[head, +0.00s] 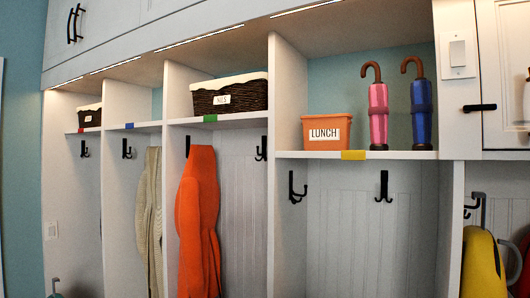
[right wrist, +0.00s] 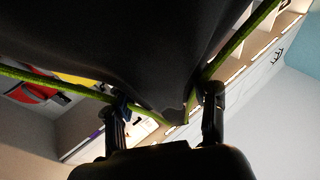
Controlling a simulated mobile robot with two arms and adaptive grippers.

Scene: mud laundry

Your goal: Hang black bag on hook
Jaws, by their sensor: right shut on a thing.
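The black bag (right wrist: 150,45) with green edging fills the upper middle of the right wrist view. My right gripper (right wrist: 166,100) is shut on the bag's lower part, with one finger on each side of it. The bag and both grippers are out of the head view. Black double hooks sit under the cubby shelf in the head view. The hooks in the right bay, one on its left wall (head: 296,187) and one on its back (head: 384,186), are bare. Other bare hooks are at the middle bay's right (head: 261,149) and further left (head: 127,149).
An orange garment (head: 198,225) and a beige one (head: 150,225) hang in the left bays. A yellow bag (head: 480,265) hangs at far right. The shelf above holds a LUNCH bin (head: 323,145), pink (head: 378,115) and blue (head: 421,112) umbrellas, and baskets (head: 230,97). Vertical dividers (head: 283,220) separate the bays.

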